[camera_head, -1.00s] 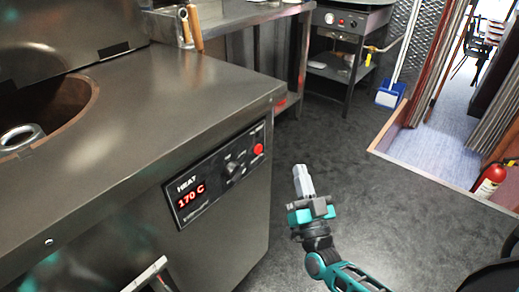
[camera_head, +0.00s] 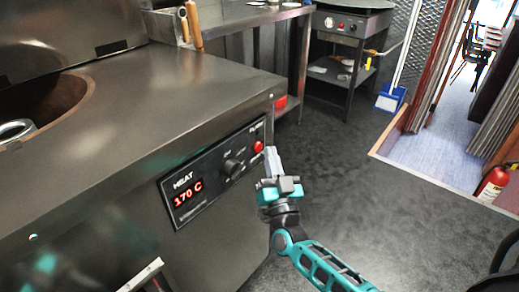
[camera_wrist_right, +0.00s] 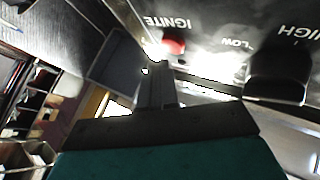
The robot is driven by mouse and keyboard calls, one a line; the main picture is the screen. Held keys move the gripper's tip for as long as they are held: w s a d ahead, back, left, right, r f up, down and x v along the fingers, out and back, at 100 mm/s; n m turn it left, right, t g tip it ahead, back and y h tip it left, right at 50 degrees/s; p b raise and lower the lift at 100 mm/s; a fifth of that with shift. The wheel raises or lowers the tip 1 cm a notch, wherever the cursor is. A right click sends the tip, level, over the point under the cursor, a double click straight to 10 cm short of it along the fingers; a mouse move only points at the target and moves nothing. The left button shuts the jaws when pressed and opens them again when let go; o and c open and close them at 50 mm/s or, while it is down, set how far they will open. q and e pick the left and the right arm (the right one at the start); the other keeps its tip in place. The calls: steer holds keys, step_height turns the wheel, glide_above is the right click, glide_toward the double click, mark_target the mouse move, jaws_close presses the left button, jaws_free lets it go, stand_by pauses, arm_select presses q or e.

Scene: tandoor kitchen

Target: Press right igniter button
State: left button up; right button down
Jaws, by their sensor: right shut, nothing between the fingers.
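The red igniter button (camera_head: 258,147) sits at the right end of the black control panel (camera_head: 214,172) on the tandoor's front. A dark knob (camera_head: 233,167) and a red "170 C" display are to its left. In the right wrist view the button (camera_wrist_right: 173,45) shows under the word "IGNITE", with a knob (camera_wrist_right: 276,76) to its right. My right gripper (camera_head: 271,152) is shut and empty, with its tips close beside the button. Whether they touch it, I cannot tell. My left gripper is not in view.
The tandoor's steel top (camera_head: 150,95) with its round opening is at the left. A steel table (camera_head: 235,15) and a dark stand (camera_head: 340,60) are behind. A fire extinguisher (camera_head: 492,184) stands at the right. The floor between is clear.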

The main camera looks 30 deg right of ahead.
stand_by(1.0)
stand_by(0.8)
steer(key=shift+w, duration=0.1)
steer(key=shift+w+a, duration=0.15)
steer(key=shift+w, duration=0.1)
steer(key=shift+w+a, duration=0.15)
steer(key=shift+w, duration=0.25)
stand_by(0.8)
stand_by(0.3)
steer(key=shift+s+d+p, duration=0.3)
steer(key=shift+s, duration=0.45)
steer(key=shift+s, duration=0.1)
